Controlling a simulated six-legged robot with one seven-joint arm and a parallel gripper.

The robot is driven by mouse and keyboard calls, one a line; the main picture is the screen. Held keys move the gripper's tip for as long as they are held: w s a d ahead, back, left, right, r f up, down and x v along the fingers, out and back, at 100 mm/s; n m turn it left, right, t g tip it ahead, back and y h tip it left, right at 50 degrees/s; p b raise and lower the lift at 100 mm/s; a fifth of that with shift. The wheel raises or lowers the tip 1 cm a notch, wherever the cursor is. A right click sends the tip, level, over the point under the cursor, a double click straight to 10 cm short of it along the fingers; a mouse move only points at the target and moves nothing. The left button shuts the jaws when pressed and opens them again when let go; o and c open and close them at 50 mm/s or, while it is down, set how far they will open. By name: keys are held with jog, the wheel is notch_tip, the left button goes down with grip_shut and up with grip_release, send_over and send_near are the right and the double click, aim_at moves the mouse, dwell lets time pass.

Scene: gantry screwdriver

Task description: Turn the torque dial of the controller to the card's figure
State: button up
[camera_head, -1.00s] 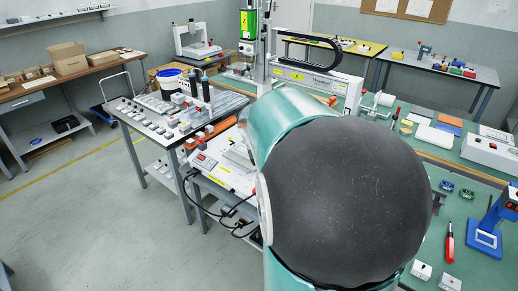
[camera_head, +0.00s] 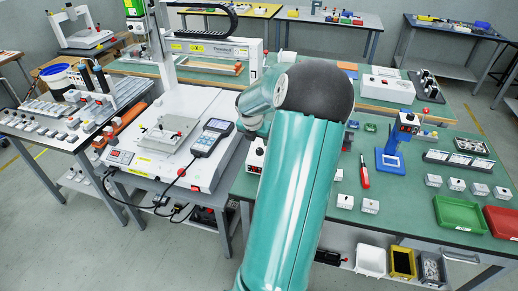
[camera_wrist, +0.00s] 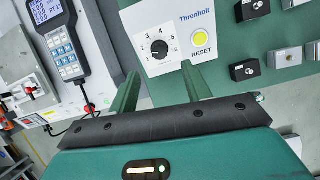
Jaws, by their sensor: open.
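The controller (camera_wrist: 178,63) shows in the wrist view as a white panel marked Threnholt. Its torque dial (camera_wrist: 159,47) is a black round knob ringed by printed numbers; I cannot tell exactly where its pointer stands. A yellow RESET button (camera_wrist: 200,38) sits to the dial's right. My gripper (camera_wrist: 159,80) is open and empty. Its two green fingers stand apart below the dial in the picture, one on each side of it, with no contact visible. In the head view my arm hides the gripper and most of the controller. I cannot pick out the card.
A handheld pendant (camera_head: 212,138) lies on the white gantry base (camera_head: 165,170), left of my arm; it also shows in the wrist view (camera_wrist: 60,40). Small black switch boxes (camera_wrist: 248,70) stand right of the controller. A blue stand (camera_head: 390,162) and red screwdriver (camera_head: 364,172) are farther right.

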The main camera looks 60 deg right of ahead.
aim_at(259, 150)
jog(key=x, duration=0.8)
jog(key=shift+f, duration=0.25)
jog(key=shift+c, duration=0.5)
jog(key=c, duration=0.9)
